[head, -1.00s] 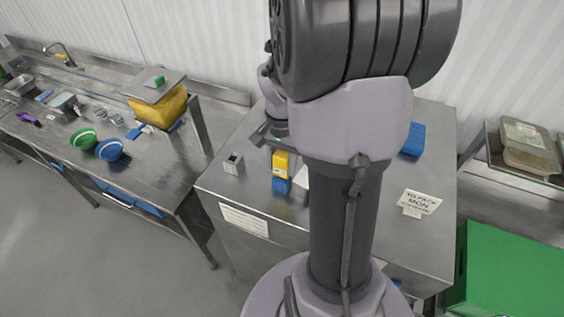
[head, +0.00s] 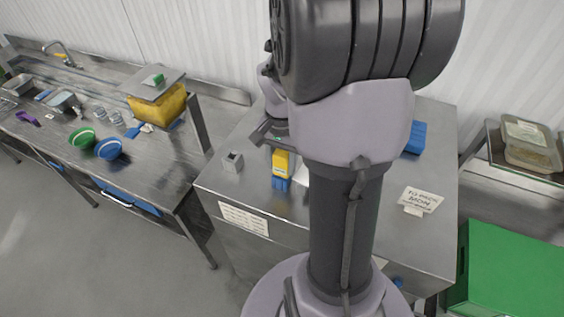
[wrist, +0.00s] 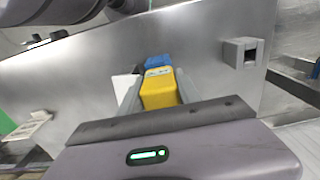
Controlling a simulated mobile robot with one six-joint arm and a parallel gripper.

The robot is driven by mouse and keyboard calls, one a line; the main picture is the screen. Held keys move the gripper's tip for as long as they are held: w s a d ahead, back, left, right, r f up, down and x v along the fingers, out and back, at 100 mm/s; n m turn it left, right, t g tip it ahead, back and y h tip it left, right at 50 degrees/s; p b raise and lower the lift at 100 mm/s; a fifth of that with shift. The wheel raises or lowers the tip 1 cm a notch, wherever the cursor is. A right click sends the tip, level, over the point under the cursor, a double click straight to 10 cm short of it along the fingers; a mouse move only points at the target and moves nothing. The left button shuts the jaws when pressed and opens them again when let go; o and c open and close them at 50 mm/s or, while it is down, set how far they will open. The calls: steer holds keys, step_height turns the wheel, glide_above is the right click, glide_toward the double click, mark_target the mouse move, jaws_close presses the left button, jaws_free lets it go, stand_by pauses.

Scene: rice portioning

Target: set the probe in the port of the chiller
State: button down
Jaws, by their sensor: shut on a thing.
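The probe (head: 283,161) looks like a yellow block, and it also shows in the wrist view (wrist: 159,91). My gripper (wrist: 157,84) is shut on it, with a finger along each side. A blue piece (wrist: 157,62) shows at the yellow block's far end; I cannot tell whether it is part of the probe or a separate holder. The chiller (head: 225,185) is the steel cabinet below. A small grey box (head: 232,162) with a dark square opening, seemingly the port, stands on its top, left of the probe and apart from it; it also shows in the wrist view (wrist: 243,52).
A white sign (head: 421,200) stands on the cabinet's right side. A blue object (head: 414,138) lies behind my arm. The left bench (head: 150,185) holds bowls, cups and a yellow-filled container (head: 158,105). A green box (head: 510,270) is at the right.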

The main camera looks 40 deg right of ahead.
steer(key=c, duration=0.8)
jaws_free()
steer(key=shift+o, duration=0.6)
steer(key=o, duration=0.4)
step_height(320, 180, up, 8)
steer(key=p, duration=0.6)
steer(key=shift+r, duration=0.1)
